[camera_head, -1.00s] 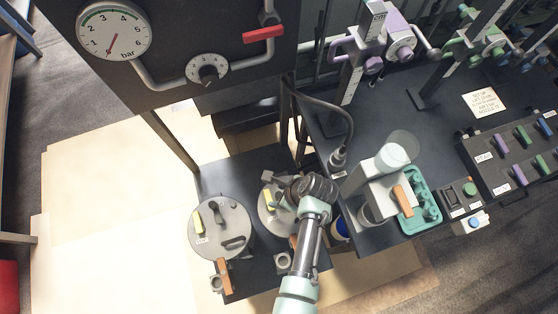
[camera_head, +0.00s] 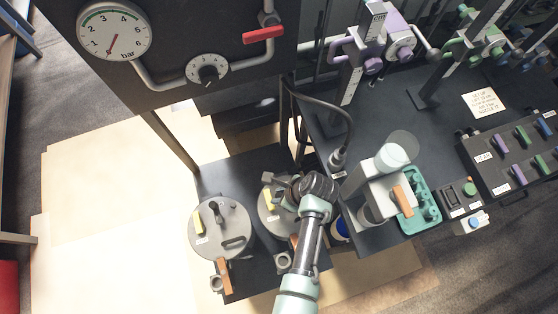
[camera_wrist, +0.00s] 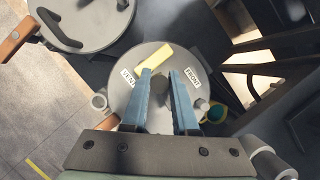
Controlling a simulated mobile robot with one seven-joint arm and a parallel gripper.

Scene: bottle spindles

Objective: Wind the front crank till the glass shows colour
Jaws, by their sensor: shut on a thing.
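In the wrist view, my gripper (camera_wrist: 160,73) has its two blue fingers on either side of a grey crank knob (camera_wrist: 160,88) and is shut on it. The knob stands over a round grey lid (camera_wrist: 123,84) with a yellow bar and labels that seem to read VENT and FRONT. A small teal-green round piece (camera_wrist: 217,112), perhaps the glass, sits by the lid's right edge beside a pale cylinder. In the head view, this lid (camera_head: 268,222) is largely hidden by my wrist, and the grip itself cannot be seen clearly.
A second round lid (camera_head: 220,228) with a yellow bar and an orange handle (camera_head: 224,276) stands to the left. A gauge panel (camera_head: 200,30) rises behind.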

